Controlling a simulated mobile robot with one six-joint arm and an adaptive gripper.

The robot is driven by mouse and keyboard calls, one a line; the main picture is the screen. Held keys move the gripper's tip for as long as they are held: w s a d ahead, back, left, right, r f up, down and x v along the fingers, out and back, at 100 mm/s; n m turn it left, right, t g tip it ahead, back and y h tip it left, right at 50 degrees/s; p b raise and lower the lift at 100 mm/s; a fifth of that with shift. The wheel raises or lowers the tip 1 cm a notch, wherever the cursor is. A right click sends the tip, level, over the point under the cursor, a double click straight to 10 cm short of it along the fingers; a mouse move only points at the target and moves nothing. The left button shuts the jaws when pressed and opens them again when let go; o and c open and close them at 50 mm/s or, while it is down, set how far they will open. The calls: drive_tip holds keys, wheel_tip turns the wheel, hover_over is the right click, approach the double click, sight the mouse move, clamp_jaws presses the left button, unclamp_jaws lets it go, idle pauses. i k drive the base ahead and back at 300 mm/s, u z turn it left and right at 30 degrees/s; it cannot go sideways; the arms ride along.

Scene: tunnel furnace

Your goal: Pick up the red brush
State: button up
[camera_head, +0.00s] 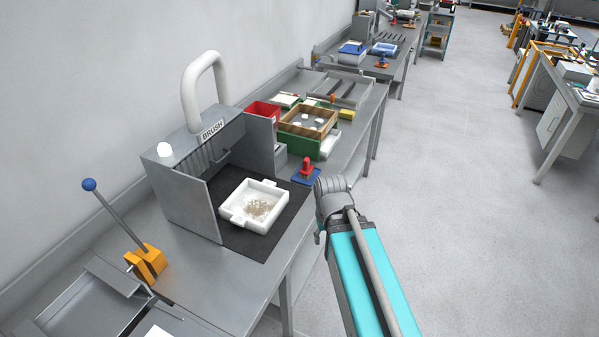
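A small red upright object (307,165), likely the red brush, stands on a blue base (306,176) on the table. It is just right of the grey booth marked BRUSH (192,150). My teal arm reaches up from the lower right, its grey wrist close to the right of the blue base. My gripper (319,228) is mostly hidden by the wrist and arm, near the table's front edge. Its fingers cannot be made out, and nothing is seen held in it.
A white two-handled tray (233,213) with pale grains sits on a black mat (284,200) before the booth. An orange-based lever with a blue knob (89,184) stands at left. A green-and-wood box (291,139) and red bin (259,110) are behind.

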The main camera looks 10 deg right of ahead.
sight(305, 172)
drive_tip(key=z, duration=0.1)
drive_tip(key=i, duration=0.95)
drive_tip(key=u, duration=0.05)
